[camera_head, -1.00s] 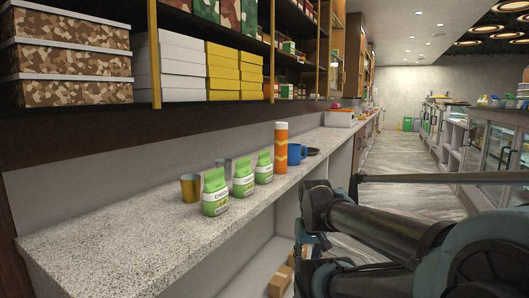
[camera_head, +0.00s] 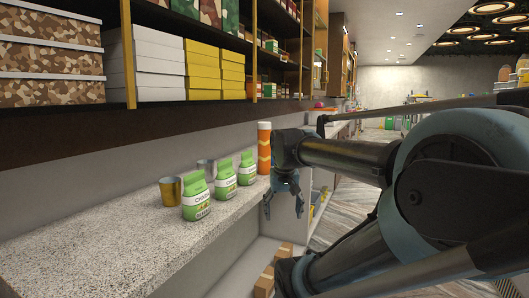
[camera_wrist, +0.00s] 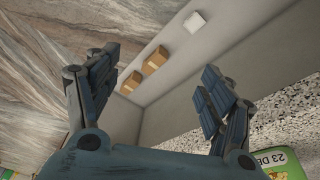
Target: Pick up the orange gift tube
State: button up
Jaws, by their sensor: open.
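The orange gift tube (camera_head: 264,148) stands upright on the speckled counter (camera_head: 110,240), with a white top and a pale band around it. It is just left of my arm and behind the green pouches in the head view. My gripper (camera_head: 284,206) points downward in front of the counter's edge, to the right of the tube and lower, apart from it. Its fingers are spread and empty, as the wrist view also shows (camera_wrist: 160,85). The tube does not show in the wrist view.
Three green pouches (camera_head: 223,180) stand in a row left of the tube, with a gold cup (camera_head: 170,190) and a grey cup (camera_head: 206,168) behind them. Shelves of boxes (camera_head: 215,70) overhang the counter. Cardboard boxes (camera_wrist: 155,60) lie on the low shelf. The counter's front left is clear.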

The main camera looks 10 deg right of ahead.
jog(key=w+r+m, duration=0.2)
jog(key=w+r, duration=1.3)
jog(key=r, duration=0.4)
jog(key=m+t+h, duration=0.1)
jog(key=m+h, duration=0.1)
jog(key=m, duration=0.1)
send_near(264, 124)
jog(key=x, duration=0.3)
jog(key=w+x, duration=0.1)
jog(key=x, duration=0.3)
jog(key=w+x, duration=0.1)
jog(key=x, duration=0.2)
jog(key=shift+d, duration=0.15)
jog(key=shift+w+x, duration=0.2)
jog(key=shift+x, duration=1.15)
jog(key=shift+w+x, duration=0.15)
jog(key=shift+x, duration=1.2)
jog(key=shift+r, duration=0.1)
jog(key=c, duration=1.6)
